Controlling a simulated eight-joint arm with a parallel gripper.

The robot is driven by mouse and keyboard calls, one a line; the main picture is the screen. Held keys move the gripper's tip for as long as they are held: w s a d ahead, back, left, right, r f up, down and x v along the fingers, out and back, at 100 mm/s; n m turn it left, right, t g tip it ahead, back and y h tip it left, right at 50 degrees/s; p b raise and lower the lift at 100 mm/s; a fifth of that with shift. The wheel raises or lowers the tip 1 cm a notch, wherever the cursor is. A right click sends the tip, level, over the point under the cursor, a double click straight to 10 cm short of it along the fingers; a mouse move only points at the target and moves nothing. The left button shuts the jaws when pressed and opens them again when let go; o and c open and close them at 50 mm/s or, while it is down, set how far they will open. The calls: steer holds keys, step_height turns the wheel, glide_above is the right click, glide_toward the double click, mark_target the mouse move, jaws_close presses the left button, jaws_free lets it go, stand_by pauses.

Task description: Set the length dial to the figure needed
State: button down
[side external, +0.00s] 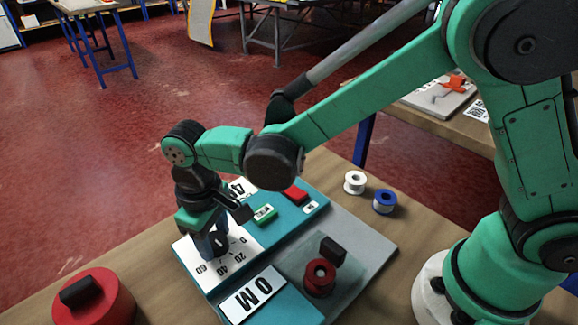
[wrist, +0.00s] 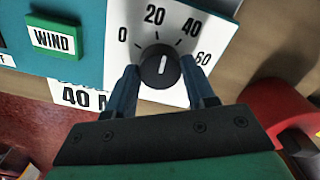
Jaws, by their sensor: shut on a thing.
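The length dial (wrist: 158,72) is a round black knob on a white plate (wrist: 180,90) marked 0, 20, 40 and 60. Its white pointer line points nearly straight up in the wrist view, between 20 and 40 and nearer 20. My gripper (wrist: 163,86) is shut on the dial, one blue finger on each side. In the side view my gripper (side external: 216,246) reaches down onto the dial plate (side external: 240,262) and hides most of the knob. A white card reading 40 M (wrist: 82,97) lies partly hidden beside the panel; part of it shows in the side view (side external: 240,187).
The teal panel carries a green WIND button (side external: 264,213), a red button (side external: 295,194) and a plate reading 0 M (side external: 251,296). A red round thing with a black block (side external: 97,305) stands at left. White (side external: 355,182) and blue (side external: 384,201) spools stand behind right.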

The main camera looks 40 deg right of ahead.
mark_target(215, 239)
steer(key=m, duration=0.5)
steer(key=shift+m, duration=0.3)
stand_by(0.4)
steer(key=shift+c, duration=1.4)
jaws_free()
steer(key=shift+r, duration=2.8)
